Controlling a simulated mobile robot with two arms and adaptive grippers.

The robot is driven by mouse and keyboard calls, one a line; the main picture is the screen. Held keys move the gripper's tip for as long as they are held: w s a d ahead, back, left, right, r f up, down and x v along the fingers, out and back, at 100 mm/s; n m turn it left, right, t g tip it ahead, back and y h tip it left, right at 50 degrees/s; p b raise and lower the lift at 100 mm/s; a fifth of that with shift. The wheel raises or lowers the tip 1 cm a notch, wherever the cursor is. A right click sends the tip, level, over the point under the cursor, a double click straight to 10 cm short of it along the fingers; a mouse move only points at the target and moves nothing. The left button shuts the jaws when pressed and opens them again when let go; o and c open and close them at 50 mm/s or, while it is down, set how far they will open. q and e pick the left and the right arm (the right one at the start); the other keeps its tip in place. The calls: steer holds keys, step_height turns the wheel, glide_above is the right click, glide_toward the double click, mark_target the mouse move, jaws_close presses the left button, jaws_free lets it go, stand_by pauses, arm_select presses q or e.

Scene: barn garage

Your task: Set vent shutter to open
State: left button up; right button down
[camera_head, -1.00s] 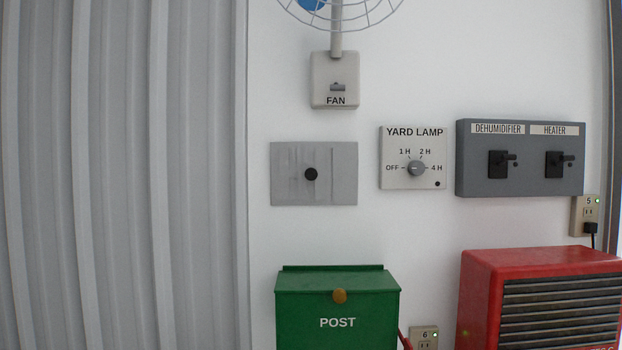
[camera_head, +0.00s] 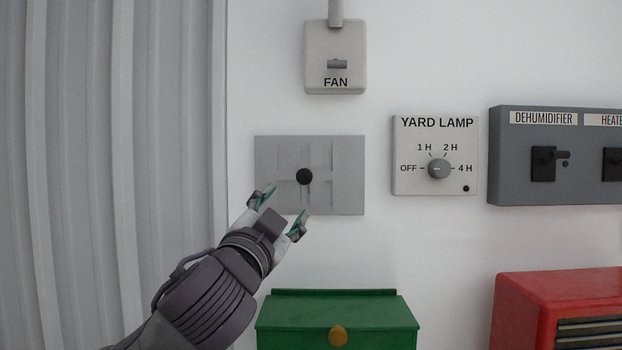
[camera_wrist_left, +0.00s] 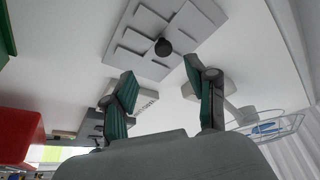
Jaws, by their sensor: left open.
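The vent shutter is a grey square-cornered plate (camera_head: 342,190) on the white wall, with a round black knob (camera_head: 304,176) at its middle. The plate (camera_wrist_left: 196,24) and its knob (camera_wrist_left: 163,47) also show in the left wrist view. My left gripper (camera_head: 284,208) is open and empty, just below and left of the knob in the head view, its fingers overlapping the plate's lower edge. In the wrist view the knob lies beyond and between the fingertips, apart from them. My right gripper is not in view.
The fan switch box (camera_head: 335,58) is above the plate. The yard lamp dial panel (camera_head: 435,180) and the dehumidifier and heater panel (camera_head: 515,185) are to the right. A green post box (camera_head: 375,312) and a red heater (camera_head: 545,282) stand below. Corrugated cladding (camera_head: 100,120) fills the left.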

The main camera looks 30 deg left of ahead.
mark_target(304, 177)
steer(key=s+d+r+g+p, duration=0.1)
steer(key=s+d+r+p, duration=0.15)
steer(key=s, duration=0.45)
arm_select(q)
steer(key=x, duration=0.3)
steer(key=p+x, duration=0.1)
steer(key=x, duration=0.2)
steer(key=r+x, duration=0.1)
steer(key=x, duration=0.2)
steer(key=shift+s, duration=0.1)
steer(key=shift+p+x, duration=0.7)
steer(key=shift+x, duration=0.25)
steer(key=shift+w+r, duration=0.15)
steer(key=shift+w, duration=0.1)
steer(key=shift+w+a, duration=0.15)
steer(key=shift+w, duration=0.15)
steer(key=shift+c, duration=0.6)
steer(key=c, duration=0.8)
jaws_close()
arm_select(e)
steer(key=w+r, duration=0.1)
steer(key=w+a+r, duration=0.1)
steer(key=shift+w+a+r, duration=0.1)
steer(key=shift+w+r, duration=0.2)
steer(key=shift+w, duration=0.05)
